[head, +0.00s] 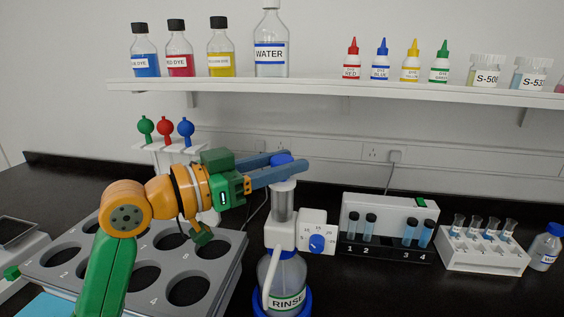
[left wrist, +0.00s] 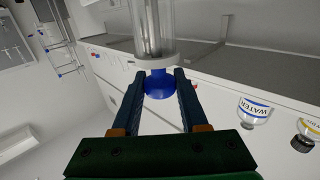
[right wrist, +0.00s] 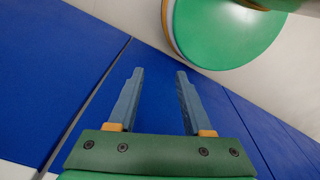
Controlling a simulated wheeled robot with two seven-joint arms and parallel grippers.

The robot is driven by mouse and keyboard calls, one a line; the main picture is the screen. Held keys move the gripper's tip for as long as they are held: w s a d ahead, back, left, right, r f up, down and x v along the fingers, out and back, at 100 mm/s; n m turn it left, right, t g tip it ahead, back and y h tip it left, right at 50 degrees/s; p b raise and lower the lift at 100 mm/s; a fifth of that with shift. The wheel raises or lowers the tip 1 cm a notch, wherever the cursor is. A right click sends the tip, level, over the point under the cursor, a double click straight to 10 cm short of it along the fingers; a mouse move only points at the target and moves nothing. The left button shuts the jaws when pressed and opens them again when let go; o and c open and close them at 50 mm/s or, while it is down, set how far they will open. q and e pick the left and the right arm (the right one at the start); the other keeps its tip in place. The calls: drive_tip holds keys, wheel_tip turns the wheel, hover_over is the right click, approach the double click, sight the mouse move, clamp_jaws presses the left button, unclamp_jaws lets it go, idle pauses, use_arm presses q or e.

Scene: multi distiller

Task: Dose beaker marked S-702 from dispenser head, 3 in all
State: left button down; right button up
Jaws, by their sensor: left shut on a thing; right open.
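The dispenser head (head: 283,235) sits on a bottle labelled RINSE (head: 283,275), with a clear cylinder (head: 283,203) and a white box with a blue dial (head: 316,243). My left gripper (head: 290,163) is shut on the blue knob (head: 281,158) at the top; the left wrist view also shows the knob (left wrist: 159,84) between the fingers. My right gripper (right wrist: 155,95) is open and empty, seen only in the right wrist view. No beaker reading S-702 can be made out; shelf beakers read S-506 (head: 486,73) and S-53 with its last digit unclear (head: 530,76).
A grey rack with numbered round holes (head: 225,278) stands left of the dispenser. A vial block (head: 395,250) and a white rack of small vessels (head: 480,256) stand to its right. The shelf (head: 330,92) holds dye bottles, a WATER bottle and droppers. A pink thing is cut off at the right edge.

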idle(0.8)
use_arm(q)
wheel_tip(320, 180, up, 2)
drive_tip(key=shift+r+p, duration=0.2)
drive_tip(key=shift+p, duration=1)
drive_tip(key=shift+f, duration=0.15)
drive_tip(key=shift+c, duration=2.2)
unclamp_jaws()
drive_tip(key=b+v, duration=0.3)
drive_tip(key=v, duration=0.4)
